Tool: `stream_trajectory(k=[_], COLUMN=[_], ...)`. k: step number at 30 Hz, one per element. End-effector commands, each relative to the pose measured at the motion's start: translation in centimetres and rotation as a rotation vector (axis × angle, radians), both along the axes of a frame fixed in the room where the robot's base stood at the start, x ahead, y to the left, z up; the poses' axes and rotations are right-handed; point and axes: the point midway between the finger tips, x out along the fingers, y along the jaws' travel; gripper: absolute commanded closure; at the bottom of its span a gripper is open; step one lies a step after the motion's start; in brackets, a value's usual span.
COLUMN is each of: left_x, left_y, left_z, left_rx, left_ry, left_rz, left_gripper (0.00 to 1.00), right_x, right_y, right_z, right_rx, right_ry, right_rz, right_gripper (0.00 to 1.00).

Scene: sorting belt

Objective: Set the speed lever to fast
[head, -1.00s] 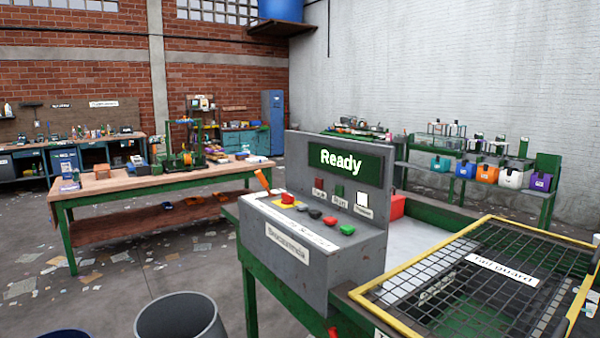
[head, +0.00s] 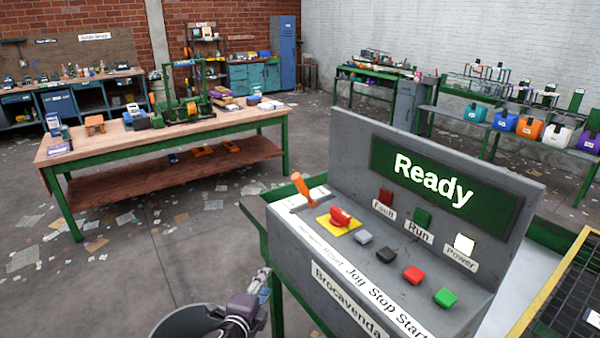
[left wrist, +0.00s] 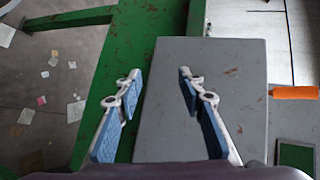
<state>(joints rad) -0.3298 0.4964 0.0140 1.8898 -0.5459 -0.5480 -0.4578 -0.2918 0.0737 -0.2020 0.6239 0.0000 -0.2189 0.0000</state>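The speed lever (head: 302,188) is an orange handle on a slotted plate at the far left of the grey console (head: 330,268). It stands up, tilted toward the upper left in the head view; the markings beside it are too small to read. My left gripper (head: 264,278) is low and left of the console, apart from the lever. In the left wrist view my left gripper (left wrist: 158,86) is open and empty, its blue-padded fingers over a grey surface and green frame. An orange bar, probably the lever (left wrist: 296,92), shows at the right edge. My right gripper is not in view.
A red knob (head: 340,217) on a yellow plate sits beside the lever, then grey, black, red and green buttons. The screen (head: 445,187) reads "Ready"; the Power lamp (head: 464,244) is lit white. A grey bin (head: 190,322) stands on the floor near my left arm.

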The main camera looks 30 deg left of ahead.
Motion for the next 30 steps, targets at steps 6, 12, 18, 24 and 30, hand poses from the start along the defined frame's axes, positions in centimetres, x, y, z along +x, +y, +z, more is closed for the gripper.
stream_trajectory(k=[6,12,18,24,30], left_x=[4.0,7.1,8.9,9.4,10.6], left_y=[0.4,0.4,0.8,1.4,1.1], left_z=[14.8,20.3,22.9,23.3,23.5], left_rx=[0.43,0.892,1.32,1.511,1.522], left_ry=[-0.174,-0.223,-0.199,-0.165,-0.163], left_rz=[-0.179,-0.387,-0.586,-0.683,-0.688], left_gripper=[0.64,0.64,0.64,0.64,0.64], right_x=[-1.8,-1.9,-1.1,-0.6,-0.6], right_y=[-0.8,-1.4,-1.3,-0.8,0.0], right_z=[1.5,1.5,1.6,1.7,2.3], right_rx=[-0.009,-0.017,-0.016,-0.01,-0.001], right_ry=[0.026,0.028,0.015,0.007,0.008], right_rz=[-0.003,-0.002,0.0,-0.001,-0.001], right_gripper=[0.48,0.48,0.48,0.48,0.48])
